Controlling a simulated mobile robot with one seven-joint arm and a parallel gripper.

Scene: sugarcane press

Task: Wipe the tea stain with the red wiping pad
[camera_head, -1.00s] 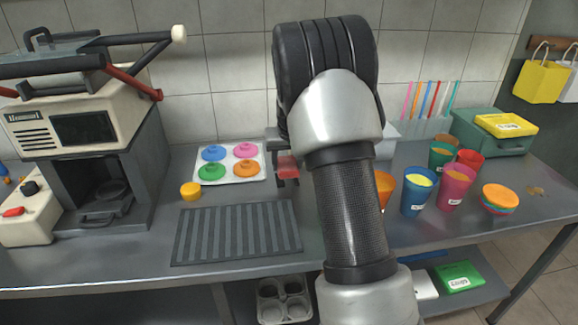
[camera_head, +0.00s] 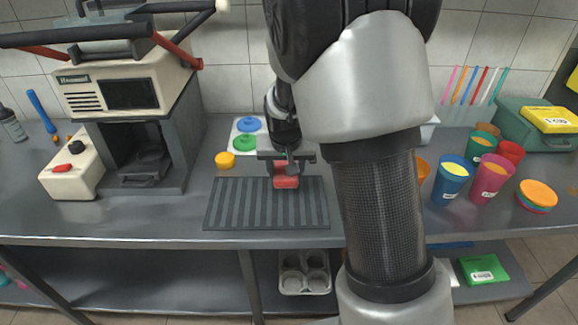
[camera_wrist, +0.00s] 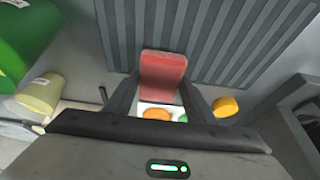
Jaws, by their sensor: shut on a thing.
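The red wiping pad (camera_head: 286,182) is held between the fingers of my gripper (camera_head: 286,164), above the back part of the dark ribbed mat. In the wrist view the pad (camera_wrist: 163,72) sits between the two fingers (camera_wrist: 160,100), with the mat's stripes beyond it. I cannot tell whether the pad touches the mat. The tea stain does not show clearly in either current view. My arm hides the middle of the counter.
The ribbed mat (camera_head: 230,205) lies on the metal counter (camera_head: 130,220). The press (camera_head: 125,105) stands left. A tray of coloured lids (camera_head: 236,145) and a yellow lid (camera_head: 225,160) are behind the mat. Cups (camera_head: 453,175) and stacked bowls (camera_head: 537,196) stand right.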

